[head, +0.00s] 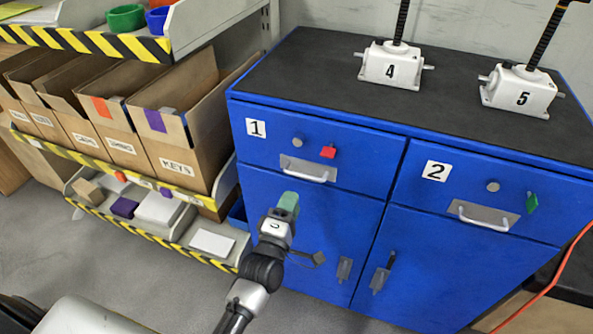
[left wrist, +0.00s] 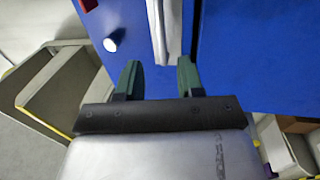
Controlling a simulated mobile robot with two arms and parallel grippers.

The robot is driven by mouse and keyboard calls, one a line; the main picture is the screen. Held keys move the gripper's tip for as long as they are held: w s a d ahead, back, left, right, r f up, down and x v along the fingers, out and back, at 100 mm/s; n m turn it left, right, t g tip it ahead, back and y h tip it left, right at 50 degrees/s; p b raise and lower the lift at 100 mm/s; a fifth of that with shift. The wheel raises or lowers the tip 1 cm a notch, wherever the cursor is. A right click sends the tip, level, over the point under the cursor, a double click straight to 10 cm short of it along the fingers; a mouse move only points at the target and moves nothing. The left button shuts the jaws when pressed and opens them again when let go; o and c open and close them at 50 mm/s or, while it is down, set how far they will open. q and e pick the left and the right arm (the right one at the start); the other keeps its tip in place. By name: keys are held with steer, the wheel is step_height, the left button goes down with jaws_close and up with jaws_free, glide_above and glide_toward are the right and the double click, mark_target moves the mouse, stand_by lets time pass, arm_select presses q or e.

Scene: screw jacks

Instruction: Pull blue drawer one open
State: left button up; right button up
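Blue drawer one (head: 362,168) is the top left drawer of the blue cabinet, marked with a "1" label, and it looks shut. Its pale handle (head: 304,172) is low on its front; in the left wrist view the handle (left wrist: 166,28) lies ahead, lined up between the fingers. My left gripper (head: 288,203) is just below and left of the handle in the head view. Its two green fingers stand apart with nothing between them in the left wrist view (left wrist: 159,80). The fingers appear short of the handle. My right gripper is not in view.
A round knob (head: 298,140) and a red tag (head: 328,152) are above the handle. Drawer two (head: 400,193) is to the right. Screw jacks (head: 390,66) stand on the black top. A shelf with cardboard boxes (head: 190,165) is close on the left.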

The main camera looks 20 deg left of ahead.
mark_target(303, 175)
arm_select(q)
steer(key=w, duration=0.3)
steer(key=w+r, duration=0.1)
steer(key=w, duration=0.4)
steer(key=shift+w+d+r, duration=0.1)
steer(key=shift+w+r, duration=0.1)
steer(key=shift+w, duration=0.15)
jaws_close()
